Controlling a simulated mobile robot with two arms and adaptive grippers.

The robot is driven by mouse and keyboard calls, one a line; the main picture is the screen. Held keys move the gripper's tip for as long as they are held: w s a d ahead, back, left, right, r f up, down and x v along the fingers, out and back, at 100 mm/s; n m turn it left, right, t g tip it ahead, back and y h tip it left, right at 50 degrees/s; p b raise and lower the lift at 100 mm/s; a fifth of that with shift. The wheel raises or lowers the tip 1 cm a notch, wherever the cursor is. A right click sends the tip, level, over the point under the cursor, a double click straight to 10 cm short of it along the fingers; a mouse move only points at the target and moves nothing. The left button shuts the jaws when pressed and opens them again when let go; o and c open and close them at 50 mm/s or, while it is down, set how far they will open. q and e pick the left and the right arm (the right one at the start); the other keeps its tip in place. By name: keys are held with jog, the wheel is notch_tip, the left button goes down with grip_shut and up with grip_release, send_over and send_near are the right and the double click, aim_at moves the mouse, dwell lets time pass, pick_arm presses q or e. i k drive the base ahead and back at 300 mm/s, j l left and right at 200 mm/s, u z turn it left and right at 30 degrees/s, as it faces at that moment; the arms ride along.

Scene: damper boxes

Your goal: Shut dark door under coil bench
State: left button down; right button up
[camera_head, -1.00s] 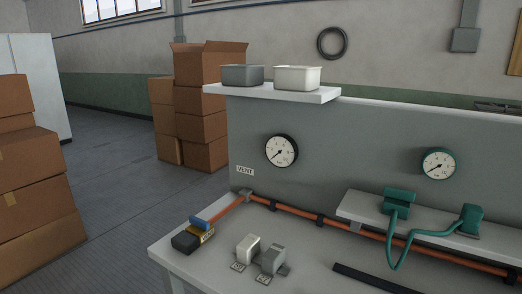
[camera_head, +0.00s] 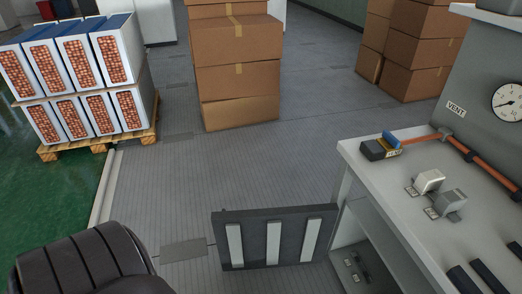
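The dark door (camera_head: 275,238) stands open in the lower middle of the head view. It is a dark grey panel with three pale vertical strips on the face toward me, and it sticks out to the left of the bench (camera_head: 384,196). Its right edge is by the bench's front left leg. Neither gripper shows in the view.
A dark ribbed rounded shape (camera_head: 80,262) fills the lower left corner; I cannot tell what it is. Cardboard boxes (camera_head: 237,72) stand behind the door. A wooden pallet (camera_head: 100,142) with coil-filled white units stands at left. Grey floor between the boxes and door is clear.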

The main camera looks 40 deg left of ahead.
aim_at(249, 239)
jog(key=k+l+z, duration=0.1)
jog(key=k+z, duration=0.3)
jog(key=k+l+z, duration=0.25)
jog(key=k+z, duration=0.15)
jog(key=j+z, duration=0.4)
jog(key=k+j+z, duration=0.15)
jog(key=j+z, duration=0.3)
jog(key=k+j+z, duration=0.2)
jog(key=j+z, duration=0.2)
jog(key=k+j, duration=0.2)
jog(key=j, duration=0.35)
jog(key=k+j, duration=0.2)
jog(key=j, duration=0.3)
jog(key=k+j, duration=0.2)
jog(key=j, duration=0.35)
jog(key=k+j, duration=0.2)
jog(key=j, duration=0.3)
jog(key=k+j, duration=0.2)
jog(key=j, duration=0.35)
jog(key=k+j, duration=0.2)
jog(key=j, duration=0.3)
jog(key=k+j, duration=0.2)
jog(key=j, duration=0.35)
jog(key=k+j, duration=0.2)
jog(key=j, duration=0.3)
jog(key=i+z, duration=0.2)
jog(key=k+j, duration=0.05)
jog(key=k, duration=0.05)
